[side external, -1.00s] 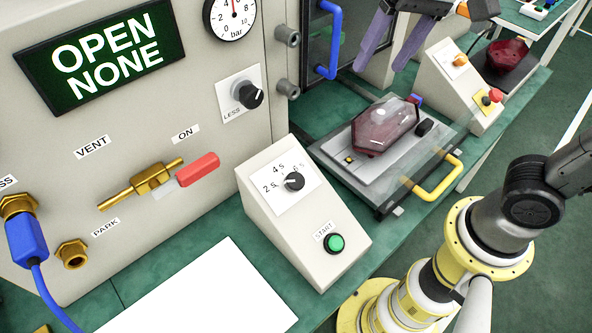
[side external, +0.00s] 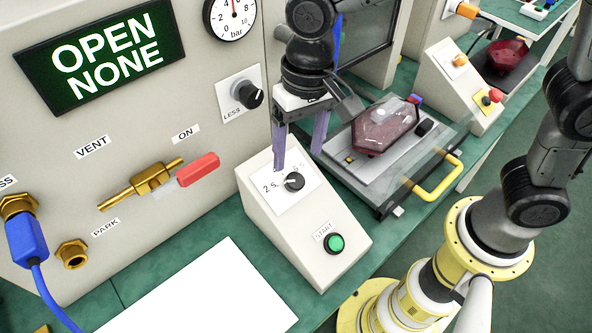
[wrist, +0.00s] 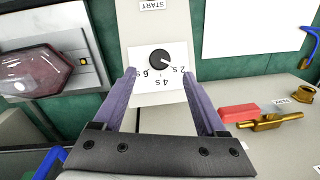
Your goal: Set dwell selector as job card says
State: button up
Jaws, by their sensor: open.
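The dwell selector (side external: 294,182) is a small black knob on a white plate marked 2 s, 4 s and 6 s, on a sloped grey box. In the wrist view, the knob (wrist: 159,60) has a white mark that appears to point toward 2 s. My gripper (side external: 298,161) is open and empty above the plate, its purple fingers hiding the 4 s mark in the side view. In the wrist view my fingers (wrist: 159,74) spread to both sides, with the knob centred just beyond the tips. A white sheet (side external: 200,290), possibly the job card, shows no readable writing.
A green START button (side external: 336,243) is lower on the same box. A fixture with a red lamp (side external: 385,128) and yellow handle (side external: 440,177) stands to the right. The left panel carries a red-handled valve (side external: 198,170) and a display reading OPEN NONE (side external: 100,55).

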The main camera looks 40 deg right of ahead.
aim_at(296, 179)
jog(key=f, duration=0.6)
jog(key=shift+a+f, duration=0.15)
jog(key=shift+a, duration=0.1)
grip_shut()
